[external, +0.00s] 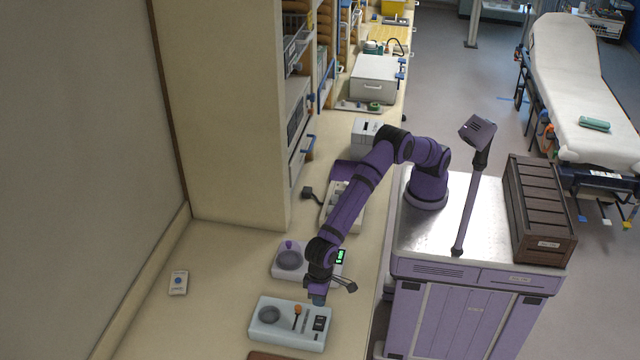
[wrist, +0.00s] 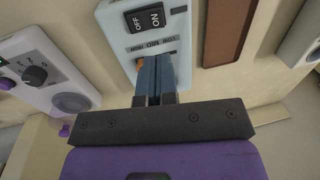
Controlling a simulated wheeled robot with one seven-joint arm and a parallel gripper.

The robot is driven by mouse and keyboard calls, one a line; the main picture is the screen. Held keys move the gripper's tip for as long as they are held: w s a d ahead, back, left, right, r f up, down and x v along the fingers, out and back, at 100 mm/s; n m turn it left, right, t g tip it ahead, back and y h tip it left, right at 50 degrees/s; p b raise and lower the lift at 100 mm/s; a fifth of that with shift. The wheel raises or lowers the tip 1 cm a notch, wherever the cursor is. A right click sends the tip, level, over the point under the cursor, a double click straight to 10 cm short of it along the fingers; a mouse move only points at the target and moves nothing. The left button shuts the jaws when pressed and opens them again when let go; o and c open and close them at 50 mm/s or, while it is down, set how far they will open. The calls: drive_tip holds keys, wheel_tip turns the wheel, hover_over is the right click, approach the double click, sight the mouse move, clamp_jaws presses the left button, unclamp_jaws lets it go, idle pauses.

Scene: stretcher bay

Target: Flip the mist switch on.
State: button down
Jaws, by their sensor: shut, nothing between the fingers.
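A pale blue-grey control box (external: 262,335) stands on the counter, with a round dark disc, an orange-tipped lever and a dark switch on top. In the wrist view the box (wrist: 113,22) shows a black rocker switch (wrist: 148,18) marked OFF and ON; I cannot tell which side is pressed. No mist label is readable. Below it is a slot marked LOW, MED, HIGH with an orange knob (wrist: 140,63) partly hidden by my fingers. My gripper (wrist: 156,58) is shut and empty, its tips over the slot, short of the rocker. In the external view my gripper (external: 318,300) is above the box's far edge.
A white box with dials (wrist: 78,75) stands close by, behind the control box in the external view (external: 280,272). A brown flat piece (wrist: 229,30) lies on the other side. A small white remote-like item (external: 179,283) lies left, with bare counter between.

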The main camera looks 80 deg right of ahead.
sight(319, 323)
drive_tip(key=f, duration=0.3)
drive_tip(key=a+f, duration=0.1)
drive_tip(key=f, duration=0.5)
drive_tip(key=shift+a, duration=0.25)
drive_tip(key=shift+a+f, duration=0.1)
drive_tip(key=shift+f, duration=0.25)
drive_tip(key=shift+d+r, duration=0.4)
drive_tip(key=shift+d, duration=0.35)
wheel_tip(319, 323, up, 14)
drive_tip(key=a, duration=0.2)
drive_tip(key=shift+a, duration=0.15)
drive_tip(key=shift+f, duration=0.1)
